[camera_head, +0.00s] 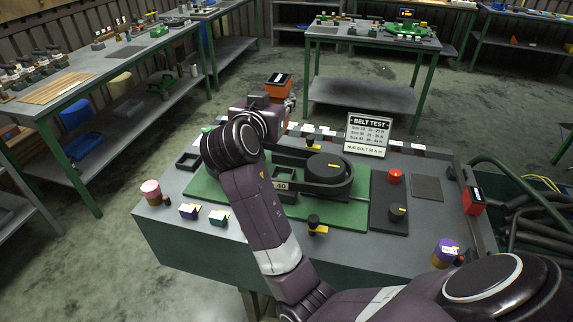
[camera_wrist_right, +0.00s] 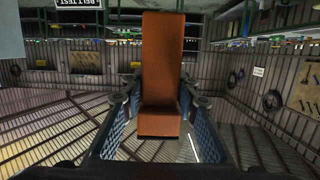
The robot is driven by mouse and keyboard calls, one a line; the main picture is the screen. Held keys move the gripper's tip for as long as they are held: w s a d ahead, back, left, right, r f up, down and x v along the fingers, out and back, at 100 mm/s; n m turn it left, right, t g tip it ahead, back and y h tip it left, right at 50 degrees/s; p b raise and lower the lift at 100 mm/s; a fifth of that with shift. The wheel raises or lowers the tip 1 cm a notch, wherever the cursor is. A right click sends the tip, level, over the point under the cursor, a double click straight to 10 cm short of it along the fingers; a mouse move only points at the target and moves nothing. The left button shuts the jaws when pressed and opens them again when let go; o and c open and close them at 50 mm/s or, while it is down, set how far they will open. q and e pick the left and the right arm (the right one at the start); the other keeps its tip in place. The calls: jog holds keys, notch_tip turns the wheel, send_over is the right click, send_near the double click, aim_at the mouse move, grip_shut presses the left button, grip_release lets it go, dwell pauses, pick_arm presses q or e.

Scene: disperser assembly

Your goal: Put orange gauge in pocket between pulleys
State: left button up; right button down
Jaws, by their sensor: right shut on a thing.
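My right gripper (camera_head: 277,100) is shut on the orange gauge (camera_head: 279,88), held above the far left part of the workbench. In the right wrist view the gauge (camera_wrist_right: 161,75) is a long orange-brown block, upright between the two blue-padded fingers (camera_wrist_right: 158,115). In the head view its upper end looks dark. A large black pulley (camera_head: 328,166) with a black belt around it sits on the green plate (camera_head: 350,205). My right arm covers the left part of this assembly. My left gripper is not in view.
A BELT TEST sign (camera_head: 367,136) stands at the bench's back. A red button (camera_head: 396,176) and a black knob (camera_head: 397,212) sit on the panel at right. A pink-topped cylinder (camera_head: 151,190), small blocks and an open black tray (camera_head: 188,160) lie at left.

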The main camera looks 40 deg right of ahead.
jog(key=shift+w+d+r, duration=0.35)
jog(key=shift+d+r, duration=0.25)
jog(key=shift+r, duration=0.1)
jog(key=shift+w+d+f, duration=0.1)
jog(key=shift+d, duration=0.1)
jog(key=p, duration=0.2)
send_over(282, 159)
jog(key=s+a, duration=0.3)
jog(key=s, duration=0.2)
notch_tip(282, 159, down, 15)
notch_tip(282, 159, down, 4)
jog(key=shift+a+f+p, duration=0.1)
jog(key=shift+f+p, duration=0.05)
jog(key=shift+p, duration=0.35)
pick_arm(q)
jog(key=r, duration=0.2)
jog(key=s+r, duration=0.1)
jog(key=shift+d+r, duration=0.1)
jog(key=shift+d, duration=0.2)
pick_arm(e)
jog(key=c, duration=1.7)
grip_release()
jog(key=shift+f, duration=0.2)
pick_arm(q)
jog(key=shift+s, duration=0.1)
pick_arm(e)
jog(key=shift+o, duration=0.9)
jog(key=shift+s+a+r, duration=0.1)
jog(key=shift+a, duration=0.05)
